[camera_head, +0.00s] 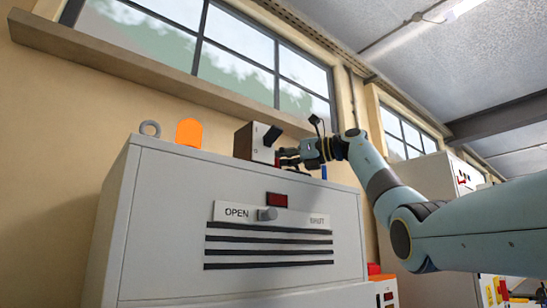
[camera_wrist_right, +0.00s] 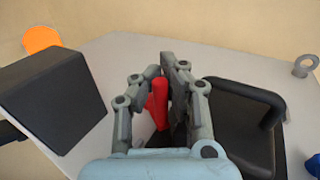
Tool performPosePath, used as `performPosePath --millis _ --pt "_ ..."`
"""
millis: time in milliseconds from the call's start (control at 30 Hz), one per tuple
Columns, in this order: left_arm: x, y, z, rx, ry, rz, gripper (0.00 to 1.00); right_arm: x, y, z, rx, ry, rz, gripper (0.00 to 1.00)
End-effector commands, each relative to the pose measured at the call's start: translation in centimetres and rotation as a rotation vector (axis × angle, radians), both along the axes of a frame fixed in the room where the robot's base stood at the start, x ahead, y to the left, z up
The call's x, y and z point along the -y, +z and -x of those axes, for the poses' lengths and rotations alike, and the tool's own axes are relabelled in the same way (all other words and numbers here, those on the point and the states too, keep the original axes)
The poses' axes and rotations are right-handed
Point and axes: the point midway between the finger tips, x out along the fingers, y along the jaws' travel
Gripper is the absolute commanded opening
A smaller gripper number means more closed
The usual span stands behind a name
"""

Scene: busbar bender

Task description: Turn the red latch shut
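The red latch (camera_wrist_right: 157,100) shows in the right wrist view as a short red lever standing between the fingers of my right gripper (camera_wrist_right: 160,68). The fingers are close together, one on each side of it, and it fills the gap between them. Its lower end and pivot are hidden behind the gripper. In the head view my right gripper (camera_head: 283,158) reaches in from the right, beside the dark box (camera_head: 255,142) on top of the grey cabinet (camera_head: 170,220). The latch is barely visible there. My left gripper is not in view.
In the wrist view a black block (camera_wrist_right: 55,95) stands left of the fingers and a black rounded housing (camera_wrist_right: 235,120) right. An orange piece (camera_head: 189,132) and a grey ring (camera_head: 150,128) stand on the cabinet. Its front has a knob (camera_head: 267,213) between OPEN and SHUT.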

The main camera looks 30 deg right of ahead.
Motion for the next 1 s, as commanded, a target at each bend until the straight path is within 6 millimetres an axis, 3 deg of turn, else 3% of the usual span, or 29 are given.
performPosePath --millis 133,433,767,1000 --pt "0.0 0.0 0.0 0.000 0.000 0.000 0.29 0.2 0.0 0.0 -0.001 -0.005 -0.001 0.00" --pt "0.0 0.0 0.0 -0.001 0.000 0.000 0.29 0.1 0.0 0.0 0.000 -0.004 0.000 0.38" --pt "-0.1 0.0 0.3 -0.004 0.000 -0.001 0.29 0.3 0.0 0.3 0.000 -0.005 0.000 0.38" --pt "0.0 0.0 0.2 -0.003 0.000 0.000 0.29 2.7 -0.1 3.6 -0.001 -0.010 0.003 0.38"
